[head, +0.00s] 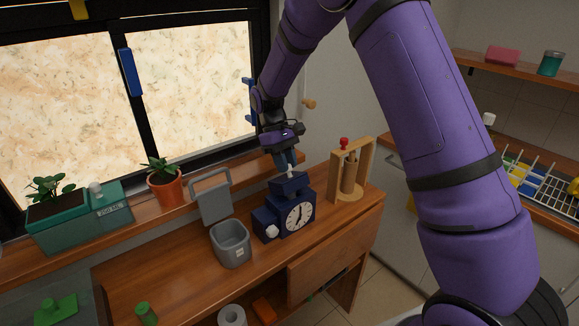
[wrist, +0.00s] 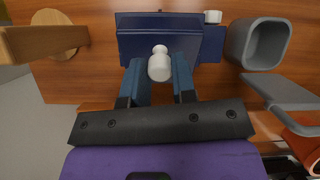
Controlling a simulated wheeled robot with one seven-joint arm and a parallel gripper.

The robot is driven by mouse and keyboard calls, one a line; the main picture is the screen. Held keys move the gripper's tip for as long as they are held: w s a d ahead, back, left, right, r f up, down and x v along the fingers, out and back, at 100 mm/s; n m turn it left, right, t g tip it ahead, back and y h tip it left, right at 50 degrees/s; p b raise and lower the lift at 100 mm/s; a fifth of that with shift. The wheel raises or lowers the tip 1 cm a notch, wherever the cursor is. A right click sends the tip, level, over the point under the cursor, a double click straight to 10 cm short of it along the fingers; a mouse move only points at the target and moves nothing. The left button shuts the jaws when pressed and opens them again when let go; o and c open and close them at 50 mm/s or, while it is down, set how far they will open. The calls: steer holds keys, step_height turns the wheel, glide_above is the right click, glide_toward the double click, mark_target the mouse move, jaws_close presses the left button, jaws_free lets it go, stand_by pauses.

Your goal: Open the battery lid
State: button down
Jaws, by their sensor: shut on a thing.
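A dark blue clock (head: 300,215) with a white dial stands on the wooden desk, with a smaller blue box at its left side. A blue lid-like top piece (head: 288,185) sits at the top of the clock; it also shows in the wrist view (wrist: 135,42). I cannot tell whether it is lifted off the body. A white knob (wrist: 159,66) stands on this top piece. My gripper (head: 286,160) points down from above, its two blue fingers on either side of the knob and shut on it. The fingers partly hide the lid.
A grey bin (head: 231,245) with its lid up stands just left of the clock. A wooden frame (head: 366,165) with a red knob stands to the right. A potted plant (head: 164,185) and teal planter (head: 60,225) line the window ledge. The desk's front left is mostly clear.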

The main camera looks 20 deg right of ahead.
mark_target(284, 176)
steer(key=shift+w+a+g, duration=0.15)
steer(key=shift+w+g, duration=0.15)
steer(key=shift+w, duration=0.05)
stand_by(0.3)
steer(key=c, duration=0.9)
jaws_free()
steer(key=shift+r, duration=0.1)
steer(key=shift+r, duration=0.15)
step_height(284, 176, up, 3)
steer(key=shift+r, duration=0.1)
steer(key=s, duration=0.5)
steer(key=s+r, duration=0.1)
steer(key=s, duration=1)
steer(key=shift+r, duration=0.2)
